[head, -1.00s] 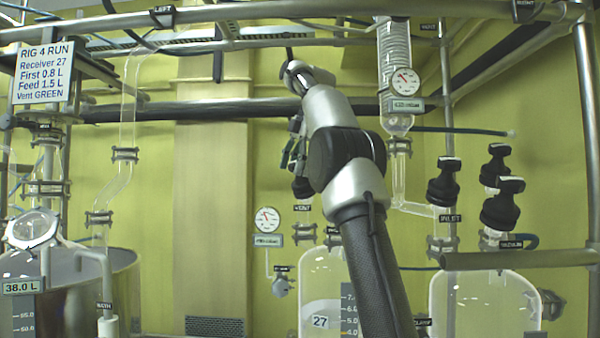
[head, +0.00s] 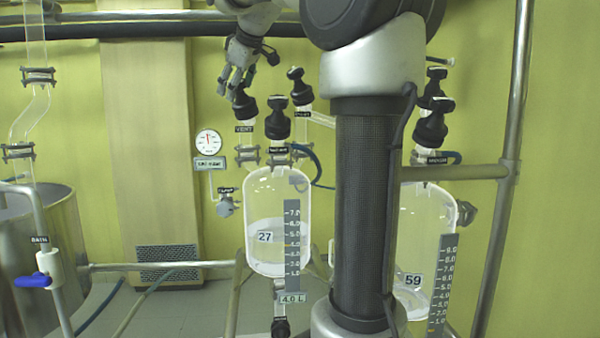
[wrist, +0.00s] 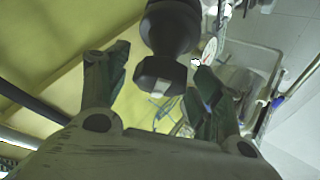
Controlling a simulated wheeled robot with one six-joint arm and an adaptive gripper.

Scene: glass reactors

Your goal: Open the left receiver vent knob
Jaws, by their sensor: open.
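The left receiver (head: 262,200) is a clear glass vessel marked 27, left of my arm in the head view. Its vent knob (head: 246,106) is black and stands upright above the VENT label at the receiver's top left. It also shows large in the wrist view (wrist: 172,28), extending from the top edge between the fingers. My gripper (head: 235,88) points down at the top of this knob, fingers apart. In the wrist view my gripper (wrist: 162,62) is open, a finger on each side of the knob's end, with visible gaps. Contact cannot be told in the head view.
Two similar black knobs, the vacuum knob (head: 278,120) and another (head: 298,84), stand close on the right. A pressure gauge (head: 208,142) is on the left. The right receiver (head: 425,215), marked 59, is partly behind my arm. A horizontal pipe (head: 130,28) runs behind.

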